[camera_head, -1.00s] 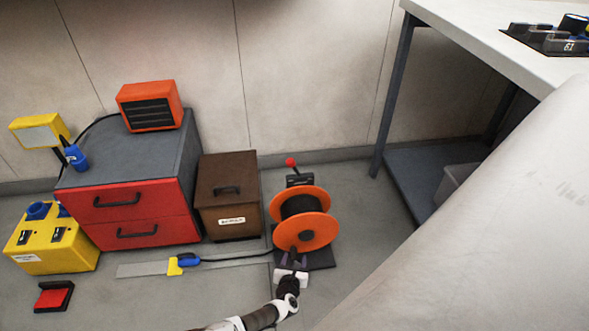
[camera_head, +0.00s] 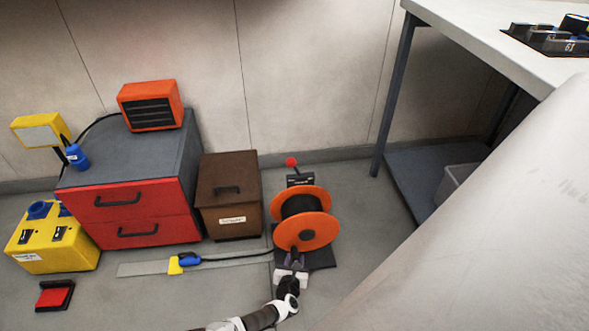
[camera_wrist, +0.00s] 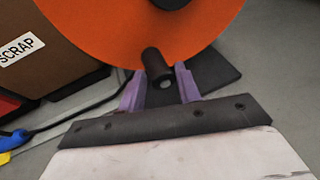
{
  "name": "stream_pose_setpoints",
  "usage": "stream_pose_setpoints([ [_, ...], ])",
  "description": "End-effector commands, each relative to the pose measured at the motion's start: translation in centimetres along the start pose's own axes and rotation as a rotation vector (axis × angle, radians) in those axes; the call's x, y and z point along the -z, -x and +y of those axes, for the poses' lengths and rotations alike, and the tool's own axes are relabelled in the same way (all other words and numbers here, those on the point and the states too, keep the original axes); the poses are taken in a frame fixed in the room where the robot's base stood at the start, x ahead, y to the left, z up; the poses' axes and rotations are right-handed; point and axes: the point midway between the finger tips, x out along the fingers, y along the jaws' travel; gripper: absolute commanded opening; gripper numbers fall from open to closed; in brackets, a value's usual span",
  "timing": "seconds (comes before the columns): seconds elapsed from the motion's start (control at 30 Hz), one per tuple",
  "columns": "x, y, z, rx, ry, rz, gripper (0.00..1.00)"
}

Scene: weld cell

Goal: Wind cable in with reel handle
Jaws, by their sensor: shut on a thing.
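The cable reel (camera_head: 316,227) has orange flanges and a dark wound core, and stands on a dark base plate on the floor. Its dark handle (camera_wrist: 154,66) sticks out from the front flange toward my gripper. My gripper (camera_head: 293,257) is at the lower front of the reel. In the wrist view its purple fingers (camera_wrist: 160,84) are on either side of the handle, shut on it. The dark cable (camera_head: 235,257) runs left from the reel along the floor to a blue and yellow end piece (camera_head: 187,260). The reel's hub is partly cut off in the wrist view.
A brown scrap box (camera_head: 228,194) stands left of the reel, beside a red and grey drawer cabinet (camera_head: 138,213). A lever with a red knob (camera_head: 291,161) rises behind the reel. A workbench (camera_head: 480,40) is at the right. Open floor lies in front of the cabinet.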

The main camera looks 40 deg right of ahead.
Motion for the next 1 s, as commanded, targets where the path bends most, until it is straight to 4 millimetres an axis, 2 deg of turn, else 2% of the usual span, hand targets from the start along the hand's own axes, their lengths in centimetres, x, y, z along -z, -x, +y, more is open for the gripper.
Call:
stream_pose_setpoints([
  [0.17, 0.2, -0.1, -0.7, 0.008, 0.000, 0.001, 0.13],
  [0.5, 0.9, -1.2, -3.5, 0.010, -0.001, -0.001, 0.13],
  [0.87, 0.9, -1.3, -3.6, 0.007, -0.001, 0.000, 0.13],
  [1.0, 0.8, -1.4, -4.3, 0.008, 0.001, 0.000, 0.13],
])
